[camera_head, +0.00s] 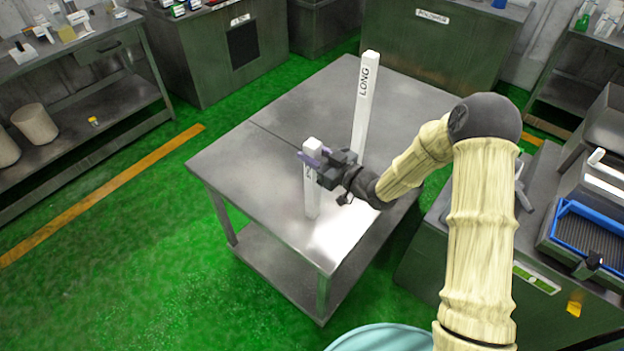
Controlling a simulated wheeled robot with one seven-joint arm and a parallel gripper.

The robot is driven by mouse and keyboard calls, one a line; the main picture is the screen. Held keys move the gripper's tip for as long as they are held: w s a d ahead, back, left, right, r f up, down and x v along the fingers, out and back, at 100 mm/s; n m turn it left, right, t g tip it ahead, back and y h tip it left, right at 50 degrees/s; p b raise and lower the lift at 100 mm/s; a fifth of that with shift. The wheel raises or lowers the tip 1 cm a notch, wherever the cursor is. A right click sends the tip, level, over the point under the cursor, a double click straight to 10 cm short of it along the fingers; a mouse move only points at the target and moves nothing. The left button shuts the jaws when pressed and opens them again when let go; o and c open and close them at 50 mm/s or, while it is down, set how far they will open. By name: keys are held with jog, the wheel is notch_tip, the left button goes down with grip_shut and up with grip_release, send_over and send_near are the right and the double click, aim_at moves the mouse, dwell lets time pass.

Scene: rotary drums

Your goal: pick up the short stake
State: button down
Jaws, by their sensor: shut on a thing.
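The short stake (312,205) is a white upright post on the metal table (258,205), toward its near side. Its upper part is partly covered by my gripper (313,158), whose purple fingertips are shut around the stake just below its top. The stake looks upright; I cannot tell whether its foot touches the table. The long stake (365,105), a taller white post lettered LONG, stands upright behind it and to the right, apart from the gripper's fingers. The lettering on the short stake is mostly hidden by my gripper.
My arm reaches in from the right over the table. A steel cabinet with a blue tray (590,238) stands at the right. A shelf bench (80,115) is at the left, and cabinets (205,60) stand behind. The table's left part is clear.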

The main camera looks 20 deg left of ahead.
jog(key=shift+r, duration=0.2)
notch_tip(320, 180, up, 10)
jog(key=shift+f+b, duration=0.15)
jog(key=shift+b, duration=0.95)
jog(key=shift+w+d, duration=0.1)
